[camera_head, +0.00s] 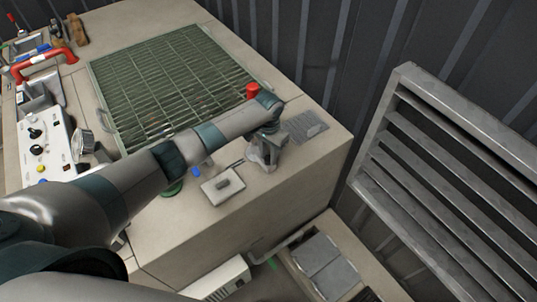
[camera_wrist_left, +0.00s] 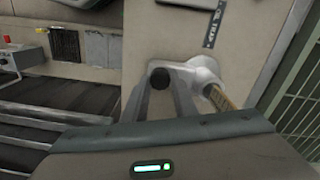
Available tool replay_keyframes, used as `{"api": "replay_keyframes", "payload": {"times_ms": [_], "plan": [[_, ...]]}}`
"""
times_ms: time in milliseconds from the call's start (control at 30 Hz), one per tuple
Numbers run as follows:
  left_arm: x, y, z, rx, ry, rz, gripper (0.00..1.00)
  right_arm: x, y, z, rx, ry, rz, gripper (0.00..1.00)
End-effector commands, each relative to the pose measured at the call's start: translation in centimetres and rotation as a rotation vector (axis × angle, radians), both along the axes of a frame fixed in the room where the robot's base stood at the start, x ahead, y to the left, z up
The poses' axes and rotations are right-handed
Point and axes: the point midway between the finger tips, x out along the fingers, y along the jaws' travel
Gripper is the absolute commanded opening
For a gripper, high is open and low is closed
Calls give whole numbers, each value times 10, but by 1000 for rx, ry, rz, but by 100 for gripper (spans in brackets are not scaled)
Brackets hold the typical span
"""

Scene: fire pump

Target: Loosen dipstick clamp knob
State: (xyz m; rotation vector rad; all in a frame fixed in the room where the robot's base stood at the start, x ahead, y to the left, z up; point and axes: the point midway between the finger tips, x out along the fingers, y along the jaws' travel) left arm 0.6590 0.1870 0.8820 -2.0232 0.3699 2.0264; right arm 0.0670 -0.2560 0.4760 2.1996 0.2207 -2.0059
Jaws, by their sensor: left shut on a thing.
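A round black knob (camera_wrist_left: 160,77) shows in the left wrist view, beside a pale rounded fitting (camera_wrist_left: 201,69) with a yellowish rod (camera_wrist_left: 219,98) coming out of it. I take this for the dipstick clamp. My left gripper (camera_wrist_left: 158,88) has its fingers on either side of the knob and is shut on it. In the head view, my left arm reaches across the pump top and the left gripper (camera_head: 264,152) points down near its right end. The knob is hidden there by the gripper. My right gripper is in neither view.
A green grating (camera_head: 165,75) lies left of the gripper, with a red cap (camera_head: 252,90) at its corner. A grey plate (camera_head: 222,186) sits beside the gripper. A slatted metal panel (camera_head: 450,160) stands at right. A control panel (camera_head: 45,145) is at far left.

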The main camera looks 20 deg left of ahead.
Motion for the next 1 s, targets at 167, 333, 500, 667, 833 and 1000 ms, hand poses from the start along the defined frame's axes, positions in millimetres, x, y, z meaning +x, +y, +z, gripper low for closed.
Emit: {"api": "replay_keyframes", "payload": {"times_ms": [167,333,500,667,833,1000], "plan": [[1,-1,1,-4,-2,170,3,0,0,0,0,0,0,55],[1,-1,1,-3,-3,331,3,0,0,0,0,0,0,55],[1,-1,2,-2,-3,492,3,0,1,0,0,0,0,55],[1,-1,1,-2,-3,642,3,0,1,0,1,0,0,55],[2,-1,2,-2,-4,786,3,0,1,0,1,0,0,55],[2,0,2,-1,-4,895,3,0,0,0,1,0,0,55]]}}
